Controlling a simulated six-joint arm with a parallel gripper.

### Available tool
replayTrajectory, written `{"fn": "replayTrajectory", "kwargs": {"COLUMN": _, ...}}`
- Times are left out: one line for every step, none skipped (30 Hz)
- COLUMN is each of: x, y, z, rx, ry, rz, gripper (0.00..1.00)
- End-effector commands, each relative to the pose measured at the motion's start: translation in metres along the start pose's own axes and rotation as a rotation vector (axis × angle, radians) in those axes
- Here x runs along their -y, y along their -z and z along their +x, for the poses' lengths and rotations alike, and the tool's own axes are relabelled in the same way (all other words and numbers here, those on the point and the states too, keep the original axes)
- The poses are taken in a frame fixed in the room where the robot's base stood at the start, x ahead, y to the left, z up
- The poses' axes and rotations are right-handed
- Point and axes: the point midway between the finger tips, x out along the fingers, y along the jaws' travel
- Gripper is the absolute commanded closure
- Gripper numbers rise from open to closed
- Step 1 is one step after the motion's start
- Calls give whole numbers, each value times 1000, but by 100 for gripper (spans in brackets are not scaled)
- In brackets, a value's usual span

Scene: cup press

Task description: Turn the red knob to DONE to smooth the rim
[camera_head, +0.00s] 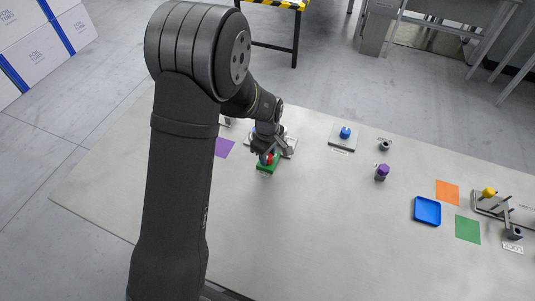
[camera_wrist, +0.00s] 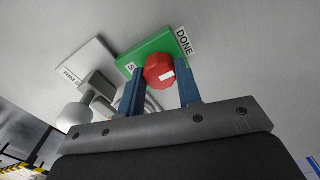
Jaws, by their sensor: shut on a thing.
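The red knob (camera_wrist: 157,68) sits on a green base plate (camera_wrist: 150,46), with a DONE label (camera_wrist: 184,42) at the plate's right end in the wrist view. Another label, mostly hidden and starting with S, lies just left of the knob. A white mark shows on the knob's lower right part; I cannot tell which label it lines up with. My gripper (camera_wrist: 161,84) is shut on the knob, one blue finger on each side. In the head view the knob (camera_head: 267,158) and green base (camera_head: 269,168) show just below my gripper (camera_head: 264,151).
A grey device with a rounded end (camera_wrist: 75,112) and a labelled pale plate (camera_wrist: 88,62) stand left of the green base in the wrist view. In the head view, a blue button plate (camera_head: 343,141), purple-topped part (camera_head: 382,172) and blue tray (camera_head: 427,211) lie right. The front table is clear.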

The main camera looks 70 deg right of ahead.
Motion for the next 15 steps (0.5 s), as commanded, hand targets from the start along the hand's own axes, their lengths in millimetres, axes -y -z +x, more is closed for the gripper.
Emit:
{"fn": "replayTrajectory", "kwargs": {"x": 0, "y": 0, "z": 0, "rx": -1, "ry": -1, "rz": -3, "gripper": 91}}
{"fn": "replayTrajectory", "kwargs": {"x": 0, "y": 0, "z": 0, "rx": -1, "ry": -1, "rz": -3, "gripper": 91}}
{"fn": "replayTrajectory", "kwargs": {"x": 0, "y": 0, "z": 0, "rx": -1, "ry": -1, "rz": -4, "gripper": 91}}
{"fn": "replayTrajectory", "kwargs": {"x": 0, "y": 0, "z": 0, "rx": -1, "ry": -1, "rz": -4, "gripper": 91}}
{"fn": "replayTrajectory", "kwargs": {"x": 0, "y": 0, "z": 0, "rx": -1, "ry": -1, "rz": -4, "gripper": 91}}
{"fn": "replayTrajectory", "kwargs": {"x": 0, "y": 0, "z": 0, "rx": -1, "ry": -1, "rz": -4, "gripper": 91}}
{"fn": "replayTrajectory", "kwargs": {"x": 0, "y": 0, "z": 0, "rx": -1, "ry": -1, "rz": -4, "gripper": 91}}
{"fn": "replayTrajectory", "kwargs": {"x": 0, "y": 0, "z": 0, "rx": -1, "ry": -1, "rz": -4, "gripper": 91}}
{"fn": "replayTrajectory", "kwargs": {"x": 0, "y": 0, "z": 0, "rx": -1, "ry": -1, "rz": -4, "gripper": 91}}
{"fn": "replayTrajectory", "kwargs": {"x": 0, "y": 0, "z": 0, "rx": -1, "ry": -1, "rz": -4, "gripper": 91}}
{"fn": "replayTrajectory", "kwargs": {"x": 0, "y": 0, "z": 0, "rx": -1, "ry": -1, "rz": -4, "gripper": 91}}
{"fn": "replayTrajectory", "kwargs": {"x": 0, "y": 0, "z": 0, "rx": -1, "ry": -1, "rz": -4, "gripper": 63}}
{"fn": "replayTrajectory", "kwargs": {"x": 0, "y": 0, "z": 0, "rx": -1, "ry": -1, "rz": -4, "gripper": 57}}
{"fn": "replayTrajectory", "kwargs": {"x": 0, "y": 0, "z": 0, "rx": 0, "ry": -1, "rz": -3, "gripper": 51}}
{"fn": "replayTrajectory", "kwargs": {"x": 0, "y": 0, "z": 0, "rx": 0, "ry": -1, "rz": -3, "gripper": 47}}
